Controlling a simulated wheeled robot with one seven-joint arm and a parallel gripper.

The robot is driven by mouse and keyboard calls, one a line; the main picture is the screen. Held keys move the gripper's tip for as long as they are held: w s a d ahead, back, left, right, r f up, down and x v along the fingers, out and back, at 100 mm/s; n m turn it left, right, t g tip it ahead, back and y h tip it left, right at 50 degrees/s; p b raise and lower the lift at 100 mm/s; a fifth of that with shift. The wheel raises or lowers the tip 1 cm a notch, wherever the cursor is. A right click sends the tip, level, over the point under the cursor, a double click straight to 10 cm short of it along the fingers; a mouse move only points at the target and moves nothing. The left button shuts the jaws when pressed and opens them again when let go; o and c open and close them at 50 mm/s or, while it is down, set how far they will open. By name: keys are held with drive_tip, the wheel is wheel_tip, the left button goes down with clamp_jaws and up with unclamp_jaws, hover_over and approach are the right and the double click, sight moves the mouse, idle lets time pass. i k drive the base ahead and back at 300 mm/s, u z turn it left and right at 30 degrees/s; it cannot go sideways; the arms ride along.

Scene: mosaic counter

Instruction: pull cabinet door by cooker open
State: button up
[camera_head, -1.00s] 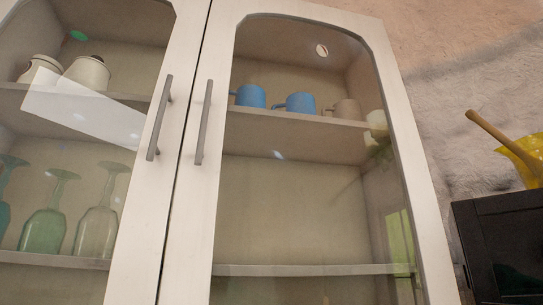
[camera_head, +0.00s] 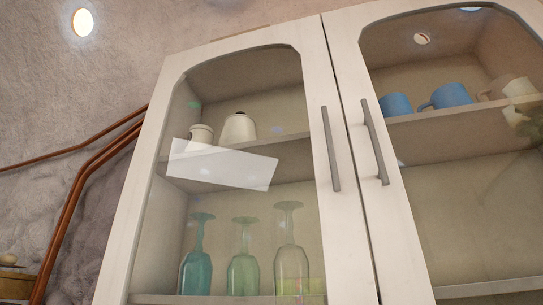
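A white cabinet with two glass doors fills much of the head view. Its left door (camera_head: 314,115) has an arched glass pane and a grey vertical bar handle (camera_head: 331,149) near its inner edge. Its right door (camera_head: 352,95) has a matching handle (camera_head: 375,142) right beside it and is cut off by the right edge of the picture. Both doors look shut, with a thin dark gap between them. The cooker is not in view. My gripper is not in view.
Behind the glass, jars (camera_head: 238,128) and blue mugs (camera_head: 446,96) stand on upper shelves. Upside-down glasses (camera_head: 243,257) stand below. A round light (camera_head: 83,22) shows at upper left.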

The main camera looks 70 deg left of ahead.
sight(350, 278)
drive_tip(key=u, duration=1)
drive_tip(key=k, duration=0.7)
drive_tip(key=u, duration=0.4)
drive_tip(key=i, duration=0.5)
drive_tip(key=z, duration=0.05)
